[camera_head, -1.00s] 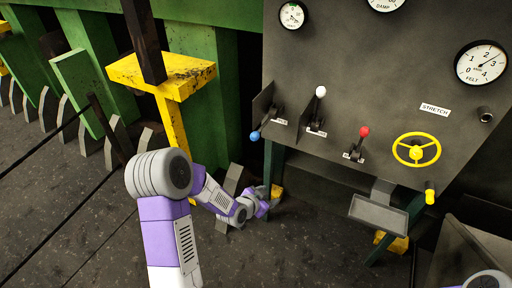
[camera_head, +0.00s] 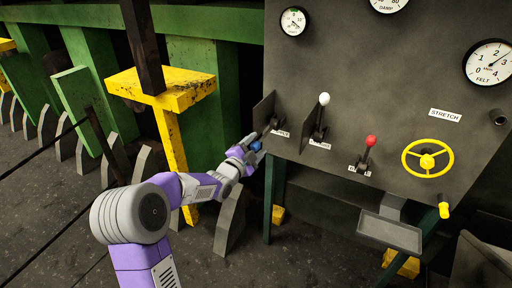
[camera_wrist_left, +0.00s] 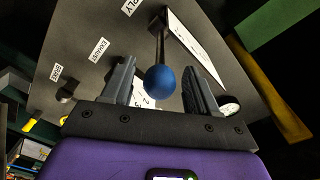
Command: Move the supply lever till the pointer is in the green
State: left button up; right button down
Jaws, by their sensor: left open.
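The supply lever, a dark rod with a blue knob (camera_head: 256,146), sticks out at the left edge of the grey panel beside a dark upright plate. My left gripper (camera_head: 249,143) is at the knob with its jaws open. In the left wrist view the blue knob (camera_wrist_left: 160,82) sits between the two open fingers (camera_wrist_left: 162,88), with a gap visible on each side. The label above it reads "PLY", the rest being cut off. My right gripper is out of view.
A white-knobbed lever (camera_head: 324,99) and a red-knobbed lever (camera_head: 371,141) stand to the right on the panel (camera_head: 380,75). Further right are a yellow handwheel (camera_head: 427,159) and the FELT gauge (camera_head: 489,62). A yellow stand (camera_head: 172,130) is left of my gripper.

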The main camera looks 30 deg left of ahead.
pick_arm(q)
jog(key=shift+w, duration=0.3)
